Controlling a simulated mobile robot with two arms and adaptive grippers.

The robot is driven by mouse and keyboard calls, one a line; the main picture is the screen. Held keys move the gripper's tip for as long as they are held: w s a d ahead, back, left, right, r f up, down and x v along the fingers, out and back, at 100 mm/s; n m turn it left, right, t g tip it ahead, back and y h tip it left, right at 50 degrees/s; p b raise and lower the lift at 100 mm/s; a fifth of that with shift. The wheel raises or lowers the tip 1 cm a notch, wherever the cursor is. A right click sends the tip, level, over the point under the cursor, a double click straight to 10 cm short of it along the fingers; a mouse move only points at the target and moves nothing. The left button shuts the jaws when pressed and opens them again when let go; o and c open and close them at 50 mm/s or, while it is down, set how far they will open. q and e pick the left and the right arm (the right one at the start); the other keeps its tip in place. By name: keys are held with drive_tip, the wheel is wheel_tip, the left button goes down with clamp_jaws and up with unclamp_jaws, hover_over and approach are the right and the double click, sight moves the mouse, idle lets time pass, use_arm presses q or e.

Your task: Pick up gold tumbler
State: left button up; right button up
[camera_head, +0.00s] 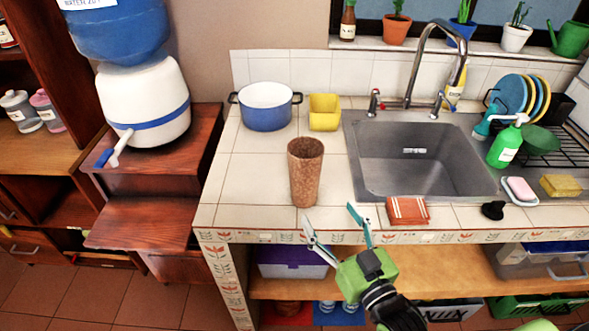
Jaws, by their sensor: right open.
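A tall brown-gold speckled tumbler (306,173) stands upright on the white tiled counter (240,190), left of the sink and near the front edge. My right gripper (330,216) comes up from the bottom of the view. Its fingers are spread open and empty, with the tips near the counter's front edge, just in front of and slightly right of the tumbler's base. The tips look apart from the tumbler, though the exact gap cannot be told. My left gripper is not in view.
A blue pot (267,108) and a yellow container (324,112) stand behind the tumbler. The sink (425,160) is to its right, with a folded orange-brown cloth (407,211) at its front edge. The counter left of the tumbler is clear. A shelf (480,275) runs below the counter.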

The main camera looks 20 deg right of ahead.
sight(313, 188)
drive_tip(key=w, duration=0.2)
drive_tip(key=w+p, duration=0.1)
drive_tip(key=w, duration=0.2)
drive_tip(key=w+a, duration=0.1)
drive_tip(key=w, duration=0.1)
drive_tip(key=shift+w+r, duration=0.1)
drive_tip(key=shift+w, duration=0.3)
drive_tip(key=shift+w+a+r+p, duration=0.15)
drive_tip(key=shift+w+r+p, duration=0.15)
drive_tip(key=shift+p, duration=0.1)
drive_tip(key=w, duration=0.1)
drive_tip(key=w+a+p, duration=0.1)
drive_tip(key=w, duration=0.1)
drive_tip(key=shift+w+r, duration=0.15)
drive_tip(key=shift+w, duration=0.5)
drive_tip(key=shift+s, duration=0.1)
drive_tip(key=shift+c, duration=0.4)
drive_tip(key=c, duration=1.5)
